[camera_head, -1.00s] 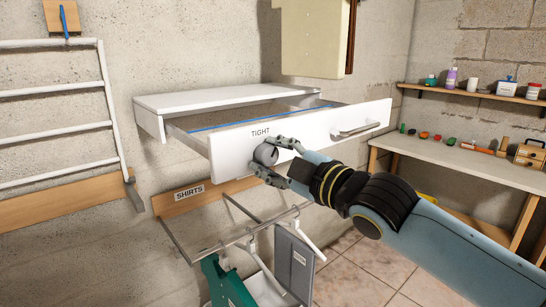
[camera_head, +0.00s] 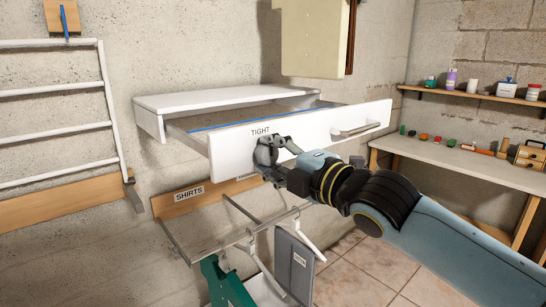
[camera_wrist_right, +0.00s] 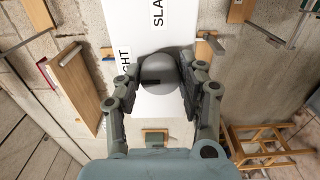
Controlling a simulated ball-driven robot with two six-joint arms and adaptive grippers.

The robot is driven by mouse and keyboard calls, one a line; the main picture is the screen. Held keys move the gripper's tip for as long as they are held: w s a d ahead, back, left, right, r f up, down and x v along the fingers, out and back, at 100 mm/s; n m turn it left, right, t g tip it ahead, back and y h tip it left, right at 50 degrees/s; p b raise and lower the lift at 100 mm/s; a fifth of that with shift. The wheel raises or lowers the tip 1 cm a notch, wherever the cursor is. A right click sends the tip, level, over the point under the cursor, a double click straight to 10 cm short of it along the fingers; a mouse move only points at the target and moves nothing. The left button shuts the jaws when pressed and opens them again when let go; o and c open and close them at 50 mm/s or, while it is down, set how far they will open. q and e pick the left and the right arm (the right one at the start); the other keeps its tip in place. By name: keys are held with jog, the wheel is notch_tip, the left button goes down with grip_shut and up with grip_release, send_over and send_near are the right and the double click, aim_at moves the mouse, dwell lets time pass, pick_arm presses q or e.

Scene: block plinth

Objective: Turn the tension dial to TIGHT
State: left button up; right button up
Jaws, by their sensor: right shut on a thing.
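The tension dial (camera_head: 263,156) is a grey round knob on the white front panel (camera_head: 228,160) of the open drawer, below the word TIGHT (camera_head: 260,132). In the right wrist view the dial (camera_wrist_right: 168,68) shows between my fingers, with a short dark mark on its left half. TIGHT, partly hidden, is left of the dial there, and SLACK (camera_wrist_right: 158,12), cut off, is above it. My right gripper (camera_head: 270,157) is shut on the dial, one finger on each side. The fingers hide part of the dial in the head view. My left gripper is not in view.
The drawer's metal handle (camera_head: 355,130) sticks out right of the dial. Below is a clothes rail (camera_head: 245,236) with hanging items and a SHIRTS sign (camera_head: 189,193). A workbench (camera_head: 450,156) with small objects stands at right. A white rack (camera_head: 55,122) is at left.

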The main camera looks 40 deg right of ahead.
jog(key=shift+f, duration=0.15)
jog(key=o, duration=1.2)
jog(key=s, duration=1.2)
jog(key=shift+d, duration=0.4)
